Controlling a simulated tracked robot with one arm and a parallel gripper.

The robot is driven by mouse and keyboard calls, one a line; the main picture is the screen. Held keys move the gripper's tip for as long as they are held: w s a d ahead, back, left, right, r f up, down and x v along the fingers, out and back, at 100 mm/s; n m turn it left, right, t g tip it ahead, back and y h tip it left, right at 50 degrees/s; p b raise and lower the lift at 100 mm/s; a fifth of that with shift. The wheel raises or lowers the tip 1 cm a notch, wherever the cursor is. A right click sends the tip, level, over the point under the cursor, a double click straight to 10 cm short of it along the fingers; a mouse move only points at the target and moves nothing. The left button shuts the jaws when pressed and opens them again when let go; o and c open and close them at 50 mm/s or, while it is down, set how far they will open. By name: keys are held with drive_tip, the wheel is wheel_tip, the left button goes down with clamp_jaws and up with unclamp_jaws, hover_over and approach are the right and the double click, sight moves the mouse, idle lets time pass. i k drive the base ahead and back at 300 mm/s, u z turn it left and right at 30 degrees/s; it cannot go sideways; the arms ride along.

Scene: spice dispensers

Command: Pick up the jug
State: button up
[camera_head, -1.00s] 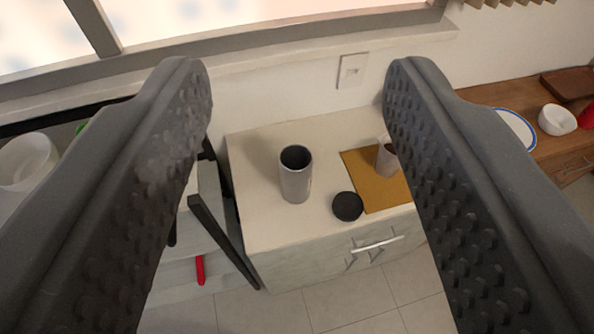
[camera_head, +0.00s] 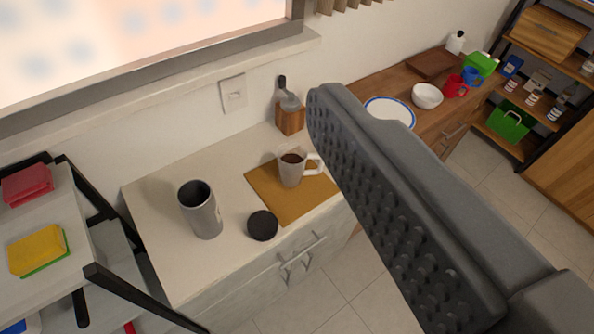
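A tall grey cylindrical vessel (camera_head: 201,211), perhaps the jug, stands upright and open-topped on the pale cabinet top. I cannot tell for sure which vessel is the jug. One finger of my gripper (camera_head: 325,98) shows, reaching in from the lower right; the other is out of view. The studded inner face is bare and nothing touches it, so my gripper is open and empty. The finger appears in front of the area right of the mug and hides part of the cabinet.
A black round lid (camera_head: 262,225) lies by the grey vessel. A shelf rack (camera_head: 50,285) with sponges borders the left. A plate (camera_head: 390,110), bowl (camera_head: 427,96) and red mug (camera_head: 456,86) sit on a wooden counter.

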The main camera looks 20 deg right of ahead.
sight(291, 156)
drive_tip(key=z, duration=0.45)
drive_tip(key=k, duration=1.3)
drive_tip(key=z, duration=0.2)
drive_tip(key=i, duration=2.05)
drive_tip(key=u, duration=0.8)
drive_tip(key=i, duration=0.3)
drive_tip(key=u, duration=0.35)
